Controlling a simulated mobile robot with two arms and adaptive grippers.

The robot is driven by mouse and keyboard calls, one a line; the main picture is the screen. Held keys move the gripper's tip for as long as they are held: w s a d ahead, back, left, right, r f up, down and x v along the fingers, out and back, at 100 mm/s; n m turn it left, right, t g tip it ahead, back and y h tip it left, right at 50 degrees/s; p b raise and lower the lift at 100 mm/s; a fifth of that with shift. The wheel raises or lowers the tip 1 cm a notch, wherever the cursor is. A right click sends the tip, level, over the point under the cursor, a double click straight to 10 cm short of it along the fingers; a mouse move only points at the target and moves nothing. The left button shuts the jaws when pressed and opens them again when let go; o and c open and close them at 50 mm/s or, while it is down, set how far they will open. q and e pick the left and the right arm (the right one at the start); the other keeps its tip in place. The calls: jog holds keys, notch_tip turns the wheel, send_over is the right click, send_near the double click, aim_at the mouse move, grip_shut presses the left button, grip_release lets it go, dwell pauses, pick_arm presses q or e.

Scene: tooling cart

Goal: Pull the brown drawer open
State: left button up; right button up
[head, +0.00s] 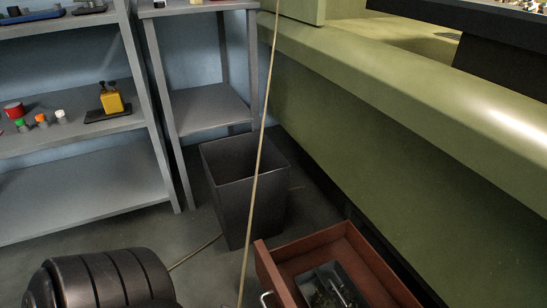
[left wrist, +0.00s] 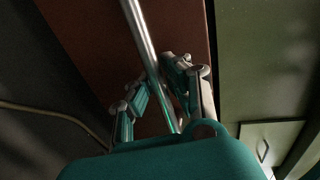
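The brown drawer (head: 375,262) stands pulled out at the bottom of the head view, below the green machine. A dark tray (head: 330,288) with small dark things lies inside it. Its metal handle (head: 265,298) shows at the bottom edge. In the left wrist view the brown drawer front (left wrist: 100,45) fills the middle, with the handle bar (left wrist: 140,35) crossing it. My left gripper (left wrist: 161,88) has one finger on each side of the bar. A gap shows between bar and left finger; whether the right finger touches is unclear. My right gripper is in neither view.
A dark bin (head: 240,205) stands on the floor behind the drawer. Grey shelves (head: 75,195) are at the left and a grey stand (head: 205,108) at the back. A thin cable (head: 262,130) hangs across the head view. A dark ribbed rounded body (head: 105,280) is at bottom left.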

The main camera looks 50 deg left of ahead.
pick_arm(q)
jog(key=o, duration=0.4)
jog(key=v, duration=1.2)
dwell(0.3)
